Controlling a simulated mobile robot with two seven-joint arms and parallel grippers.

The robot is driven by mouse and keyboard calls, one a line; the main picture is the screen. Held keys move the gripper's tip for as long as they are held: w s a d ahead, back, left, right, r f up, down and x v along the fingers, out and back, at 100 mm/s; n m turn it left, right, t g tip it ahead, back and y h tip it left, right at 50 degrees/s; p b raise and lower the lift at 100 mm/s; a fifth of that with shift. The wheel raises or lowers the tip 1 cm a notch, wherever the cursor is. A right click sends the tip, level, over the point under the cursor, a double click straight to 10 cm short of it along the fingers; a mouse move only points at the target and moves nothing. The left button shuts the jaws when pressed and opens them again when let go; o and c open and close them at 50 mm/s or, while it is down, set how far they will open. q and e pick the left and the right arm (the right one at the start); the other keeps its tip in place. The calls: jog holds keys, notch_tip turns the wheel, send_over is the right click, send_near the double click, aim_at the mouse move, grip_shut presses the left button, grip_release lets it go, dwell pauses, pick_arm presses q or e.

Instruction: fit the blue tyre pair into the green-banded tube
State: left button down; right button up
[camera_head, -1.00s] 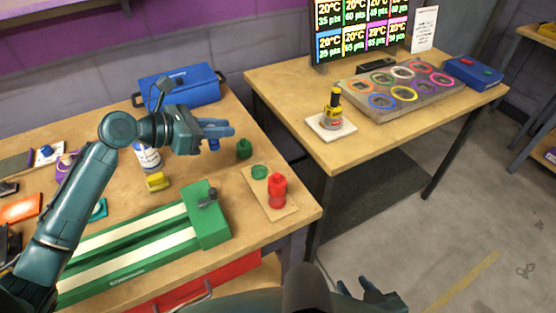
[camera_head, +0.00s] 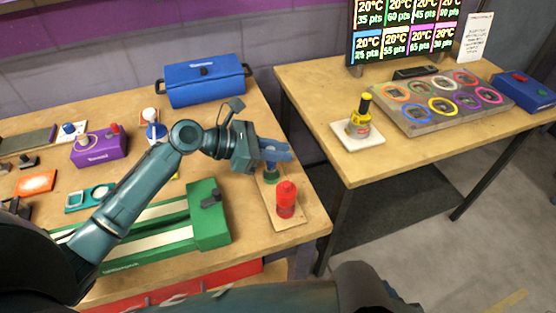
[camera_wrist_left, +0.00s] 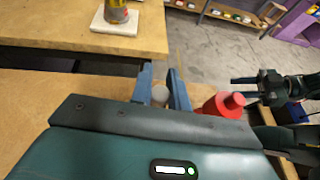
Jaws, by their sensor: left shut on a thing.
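My left gripper (camera_head: 276,152) is shut on a small blue piece (camera_head: 270,166), which looks like the blue tyre pair; the fingers cover most of it. In the left wrist view a pale round end (camera_wrist_left: 160,94) shows between the fingers. Just below the held piece is a green round thing (camera_head: 271,178) on a small wooden board (camera_head: 289,223). I cannot tell whether it is the green-banded tube, or whether the blue piece touches it. My right gripper (camera_head: 396,297) is low at the bottom edge, apart from everything, and its fingers look parted.
A red bottle-shaped piece (camera_head: 286,199) stands on the board, close beside the left gripper. The green track bench (camera_head: 208,226) lies to the left, a blue case (camera_head: 205,82) behind.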

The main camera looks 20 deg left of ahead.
pick_arm(q)
notch_tip(320, 180, down, 3)
jog(key=shift+r, duration=0.2)
jog(key=shift+f, duration=0.1)
jog(key=shift+f, duration=0.15)
jog(key=c, duration=1.3)
grip_release()
jog(key=shift+c, duration=0.2)
jog(key=shift+r, duration=0.2)
jog(key=v, duration=1.2)
